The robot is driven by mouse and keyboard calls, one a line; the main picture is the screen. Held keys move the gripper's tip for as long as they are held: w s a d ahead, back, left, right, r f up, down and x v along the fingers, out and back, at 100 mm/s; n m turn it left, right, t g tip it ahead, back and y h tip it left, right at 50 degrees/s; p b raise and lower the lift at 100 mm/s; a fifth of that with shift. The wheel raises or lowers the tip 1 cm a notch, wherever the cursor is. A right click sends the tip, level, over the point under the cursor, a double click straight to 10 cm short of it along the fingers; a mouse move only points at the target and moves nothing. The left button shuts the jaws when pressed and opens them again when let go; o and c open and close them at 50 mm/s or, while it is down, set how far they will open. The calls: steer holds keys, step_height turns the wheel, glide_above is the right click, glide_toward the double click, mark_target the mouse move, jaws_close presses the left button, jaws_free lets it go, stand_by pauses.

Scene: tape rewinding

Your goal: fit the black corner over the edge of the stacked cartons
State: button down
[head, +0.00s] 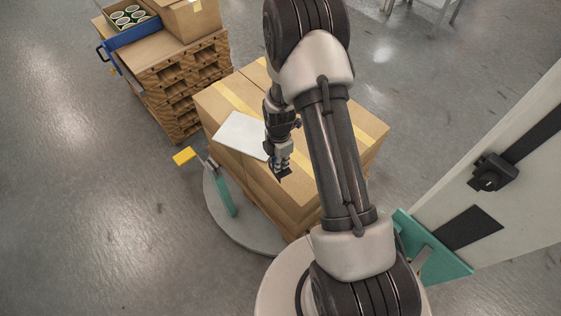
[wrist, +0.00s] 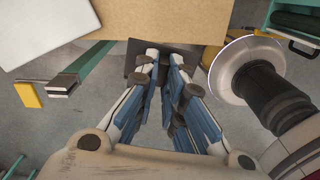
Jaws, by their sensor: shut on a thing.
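The stacked cartons (head: 311,168) stand on a pallet in the middle of the head view, with yellow tape along their tops. In the wrist view a carton's tan face (wrist: 165,18) fills the top. My gripper (head: 281,168) is at the near upper edge of the stack. In the wrist view my gripper (wrist: 160,62) is shut on the black corner (wrist: 133,52), a small dark flat-sided piece. The corner overlaps the carton's edge in this view. I cannot tell whether it touches the carton. In the head view the corner is mostly hidden by my gripper.
A white sheet (head: 240,134) lies on the cartons left of my gripper. A teal arm (head: 223,192) with a yellow-ended bar stands by the round grey turntable (head: 238,231). A pallet stack (head: 180,85) with boxes stands at the back left. A pale machine column (head: 510,170) is at the right.

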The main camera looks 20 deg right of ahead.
steer(key=shift+w+d+f+n, duration=0.3)
steer(key=shift+d+n, duration=0.1)
steer(key=shift+n, duration=0.5)
steer(key=shift+f, duration=0.2)
steer(key=shift+w+f+b, duration=0.1)
steer(key=shift+f+b, duration=1.95)
steer(key=shift+f, duration=0.85)
steer(key=shift+d+f, duration=0.1)
steer(key=shift+f, duration=0.05)
steer(key=shift+f+b, duration=1.6)
steer(key=shift+f, duration=0.1)
steer(key=shift+f+b, duration=0.4)
steer(key=shift+f, duration=0.25)
steer(key=c, duration=1.6)
jaws_free()
steer(key=shift+o, duration=0.3)
steer(key=o, duration=0.3)
